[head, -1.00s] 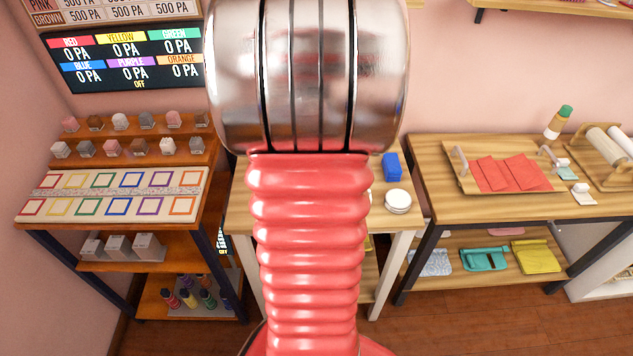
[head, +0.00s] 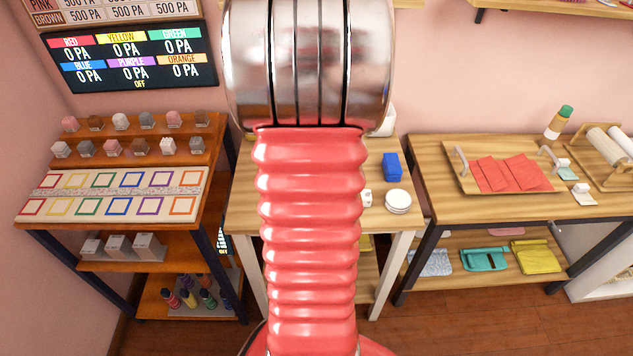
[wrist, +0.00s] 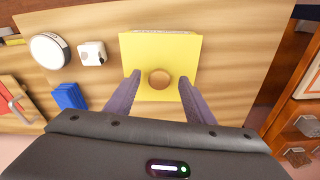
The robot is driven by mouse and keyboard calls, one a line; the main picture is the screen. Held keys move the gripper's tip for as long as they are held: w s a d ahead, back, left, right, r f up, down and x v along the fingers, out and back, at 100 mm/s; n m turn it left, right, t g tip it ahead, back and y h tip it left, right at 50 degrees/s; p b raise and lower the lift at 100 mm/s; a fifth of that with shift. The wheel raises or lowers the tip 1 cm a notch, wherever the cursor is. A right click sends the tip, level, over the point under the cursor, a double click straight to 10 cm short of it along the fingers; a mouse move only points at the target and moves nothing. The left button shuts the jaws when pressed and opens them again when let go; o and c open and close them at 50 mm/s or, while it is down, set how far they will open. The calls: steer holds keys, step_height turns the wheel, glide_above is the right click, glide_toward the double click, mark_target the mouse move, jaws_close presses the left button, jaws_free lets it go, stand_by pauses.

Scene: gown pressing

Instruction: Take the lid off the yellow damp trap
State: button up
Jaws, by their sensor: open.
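The yellow damp trap (wrist: 180,48) shows in the wrist view as a square yellow box seen from above, standing on the wooden table (wrist: 238,60). Its lid carries a round tan knob (wrist: 159,79). My gripper (wrist: 160,84) is open, with one dark finger on each side of the knob and visible gaps between. I cannot tell how far the fingertips are above the lid. In the head view my arm hides the trap and my gripper.
A round white-topped tin (head: 398,201), a small white block (wrist: 92,53) and a blue block (head: 392,166) stand on the same table. A shelf of small cubes (head: 120,146) is at left. A tray with red cloth (head: 510,174) is on the right table.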

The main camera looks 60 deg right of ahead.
steer(key=shift+c, duration=0.5)
jaws_close()
